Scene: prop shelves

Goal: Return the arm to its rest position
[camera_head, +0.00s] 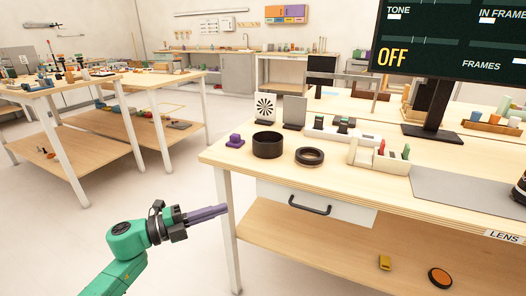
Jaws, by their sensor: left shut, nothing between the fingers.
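My left arm (127,241) is green and comes in from the lower left. My left gripper (224,210) points to the right with its purple-grey fingers together and nothing between them. My right gripper does not show.
The near table (235,160) holds a purple block (235,141), a black cylinder (268,145), a black ring (310,156) and a monitor (450,40). Its drawer (345,207) is shut. Clear floor lies left of the table.

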